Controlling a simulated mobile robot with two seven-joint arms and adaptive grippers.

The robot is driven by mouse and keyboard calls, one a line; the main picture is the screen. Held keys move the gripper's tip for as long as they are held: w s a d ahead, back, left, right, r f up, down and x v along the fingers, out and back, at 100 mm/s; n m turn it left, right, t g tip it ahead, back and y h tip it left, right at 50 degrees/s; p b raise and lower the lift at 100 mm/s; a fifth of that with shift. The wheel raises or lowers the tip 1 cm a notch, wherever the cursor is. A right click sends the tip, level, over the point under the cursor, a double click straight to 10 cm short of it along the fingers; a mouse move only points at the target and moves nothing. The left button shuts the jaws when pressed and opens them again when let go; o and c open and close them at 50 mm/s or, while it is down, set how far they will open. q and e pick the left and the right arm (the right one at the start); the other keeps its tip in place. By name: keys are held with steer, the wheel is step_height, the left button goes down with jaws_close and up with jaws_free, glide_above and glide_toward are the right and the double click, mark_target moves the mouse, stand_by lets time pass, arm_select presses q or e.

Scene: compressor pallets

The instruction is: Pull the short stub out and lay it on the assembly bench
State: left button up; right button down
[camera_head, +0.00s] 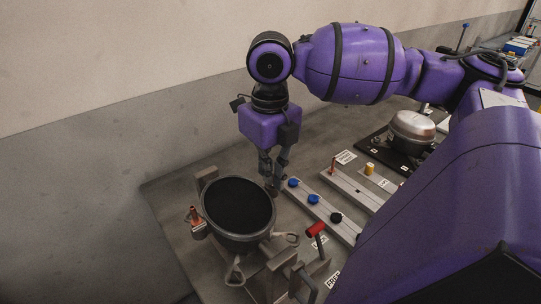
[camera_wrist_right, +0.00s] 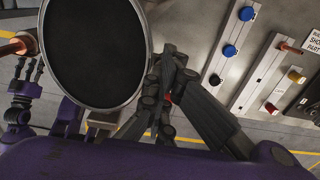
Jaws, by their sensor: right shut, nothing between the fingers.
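A copper stub (camera_head: 194,214) stands at the left side of the open black compressor shell (camera_head: 238,206); its copper end (camera_wrist_right: 12,48) also shows at the left edge of the wrist view. Another copper piece (camera_head: 333,166) stands upright in a grey rack; I cannot tell by label which is the short stub. My right gripper (camera_head: 274,184) points down just right of the shell's rim, shut and empty; its fingers (camera_wrist_right: 170,68) are together in the wrist view. My left gripper (camera_wrist_right: 27,73) appears small and far at the left of the wrist view; its fingers are unclear.
A grey strip (camera_head: 322,208) with blue and black caps lies right of the shell. A red-handled lever (camera_head: 316,230) stands in front. A rack (camera_head: 352,187) holds a brass piece (camera_head: 369,168). A silver dome (camera_head: 412,129) sits farther back. The wall is behind the bench.

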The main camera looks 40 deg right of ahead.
steer(key=shift+s+d+f, duration=0.1)
steer(key=shift+d+f, duration=0.05)
steer(key=shift+d, duration=0.1)
steer(key=shift+d+f, duration=0.1)
steer(key=shift+d, duration=0.2)
steer(key=shift+a, duration=0.2)
steer(key=c, duration=1)
jaws_free()
steer(key=shift+r, duration=0.2)
step_height(320, 180, up, 12)
steer(key=shift+f, duration=0.1)
